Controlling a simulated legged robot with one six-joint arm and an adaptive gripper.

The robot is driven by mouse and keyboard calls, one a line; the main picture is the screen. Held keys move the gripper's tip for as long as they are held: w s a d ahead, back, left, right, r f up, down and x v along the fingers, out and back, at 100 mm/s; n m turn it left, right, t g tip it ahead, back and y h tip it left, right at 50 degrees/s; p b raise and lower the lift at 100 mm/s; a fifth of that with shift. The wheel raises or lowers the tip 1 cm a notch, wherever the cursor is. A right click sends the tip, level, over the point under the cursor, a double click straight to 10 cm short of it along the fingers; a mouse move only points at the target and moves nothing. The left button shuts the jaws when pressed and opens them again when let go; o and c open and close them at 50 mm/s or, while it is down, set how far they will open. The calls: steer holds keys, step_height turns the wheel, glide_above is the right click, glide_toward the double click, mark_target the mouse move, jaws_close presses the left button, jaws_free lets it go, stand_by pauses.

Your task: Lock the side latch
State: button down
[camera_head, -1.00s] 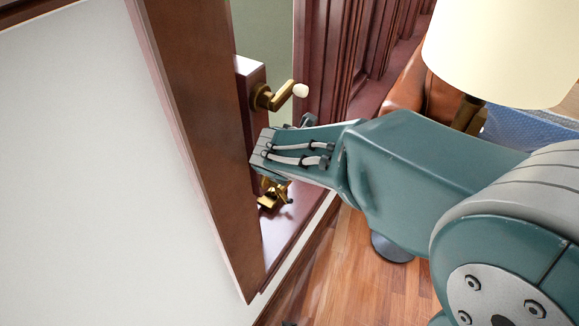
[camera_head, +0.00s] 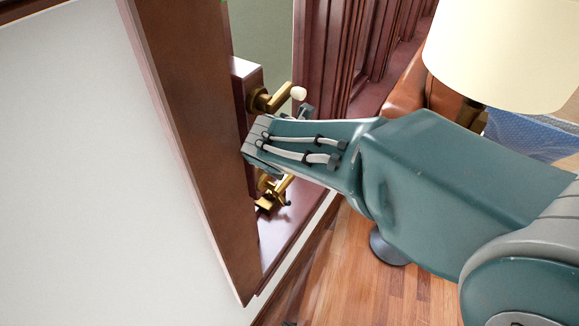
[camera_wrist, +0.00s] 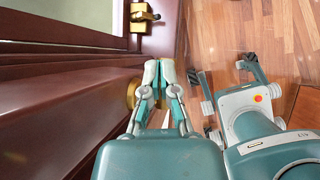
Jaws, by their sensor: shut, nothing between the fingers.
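A brass latch handle with a pale knob (camera_head: 273,98) sits on the wooden block at the side of the window frame in the head view. A second brass fitting (camera_head: 268,197) is lower, by the sill, partly hidden by my arm. In the wrist view, my gripper (camera_wrist: 158,70) is shut and empty, its fingers pointing away from the camera. A round brass part (camera_wrist: 132,93) lies just left of the fingers, partly covered by them; contact cannot be told. My fingertips are hidden in the head view.
The wooden window frame (camera_head: 195,140) runs down beside my arm, with a white wall (camera_head: 80,170) to its left. A lamp (camera_head: 500,50) and an orange-brown leather seat (camera_head: 399,83) stand at the right.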

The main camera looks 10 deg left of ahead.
step_height(320, 180, up, 11)
steer(key=d, duration=0.2)
steer(key=s+d+m+g, duration=0.1)
steer(key=s+d+m, duration=0.3)
steer(key=d+m, duration=0.4)
steer(key=s+d+m, duration=0.3)
steer(key=d+m, duration=0.5)
steer(key=s+d+f+m, duration=0.2)
steer(key=s+m, duration=0.3)
steer(key=m, duration=0.3)
steer(key=s+d+f+m, duration=0.2)
steer(key=s+d+m, duration=0.3)
steer(key=m, duration=0.3)
steer(key=shift+f+g+y, duration=0.25)
steer(key=shift+g+y, duration=0.05)
steer(key=shift+w+a, duration=0.1)
steer(key=shift+a, duration=0.05)
